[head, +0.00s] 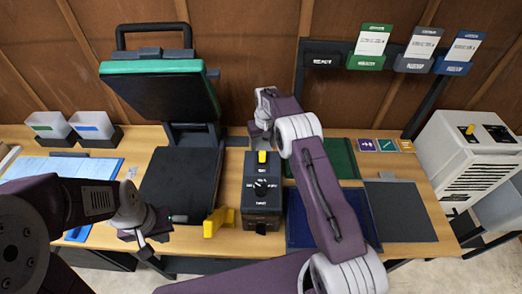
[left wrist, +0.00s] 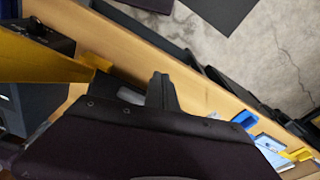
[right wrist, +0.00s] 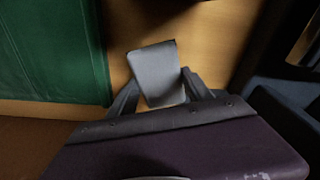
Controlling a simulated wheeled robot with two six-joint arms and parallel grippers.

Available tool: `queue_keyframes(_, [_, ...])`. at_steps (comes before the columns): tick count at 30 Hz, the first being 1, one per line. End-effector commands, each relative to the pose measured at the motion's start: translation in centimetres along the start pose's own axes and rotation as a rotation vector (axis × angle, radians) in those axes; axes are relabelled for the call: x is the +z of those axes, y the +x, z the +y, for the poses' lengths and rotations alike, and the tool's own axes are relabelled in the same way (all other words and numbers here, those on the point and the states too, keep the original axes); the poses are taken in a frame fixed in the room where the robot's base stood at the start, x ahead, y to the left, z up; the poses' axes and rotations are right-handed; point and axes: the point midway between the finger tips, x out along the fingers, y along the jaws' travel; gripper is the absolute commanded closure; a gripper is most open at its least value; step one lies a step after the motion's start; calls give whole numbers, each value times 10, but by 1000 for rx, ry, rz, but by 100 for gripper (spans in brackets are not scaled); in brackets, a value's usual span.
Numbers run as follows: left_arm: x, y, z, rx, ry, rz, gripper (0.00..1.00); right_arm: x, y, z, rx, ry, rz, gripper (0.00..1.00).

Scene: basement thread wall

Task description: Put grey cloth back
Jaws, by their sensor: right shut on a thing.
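A dark grey cloth (head: 410,215) lies flat on the right part of the bench in the head view, with a small tab at its back edge. My right gripper (head: 258,127) is at the back of the bench, left of the green cloth (head: 341,157). In the right wrist view my right gripper (right wrist: 160,92) is shut on a small light grey piece (right wrist: 155,65); I cannot tell what it belongs to. My left gripper (head: 143,247) is low at the front left, by the heat press; its fingers look together and empty in the left wrist view (left wrist: 163,92).
The open heat press (head: 180,185) and a box with a dial (head: 263,195) stand left of the cloths. A blue cloth (head: 300,232) lies partly under my right arm. Green, grey and blue card holders (head: 412,65) hang at the back. A white machine (head: 465,165) stands right.

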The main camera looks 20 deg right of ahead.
Motion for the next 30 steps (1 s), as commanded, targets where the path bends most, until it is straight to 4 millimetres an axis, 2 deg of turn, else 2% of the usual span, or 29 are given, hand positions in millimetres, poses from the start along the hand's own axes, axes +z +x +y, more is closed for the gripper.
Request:
queue_keyframes(7, [0,-2,0,0,0,0,100,0,9,-4,0,0,-2,79])
queue_keyframes(13, [-1,-7,0,0,0,0,100,4,41,-4,-1,-1,-2,79])
queue_keyframes(23, [0,-2,0,0,0,0,100,4,47,-4,-1,-1,1,79])
queue_keyframes(24, [0,-2,0,0,0,0,100,4,47,-4,-1,-1,1,39])
queue_keyframes(26, [0,-3,0,0,0,0,100,4,46,-4,-1,-1,1,22])
queue_keyframes(27, [0,-3,0,0,0,0,100,4,46,-4,-1,-1,1,19])
queue_keyframes(30, [0,-3,0,0,0,0,100,4,46,-4,-1,-1,1,19])
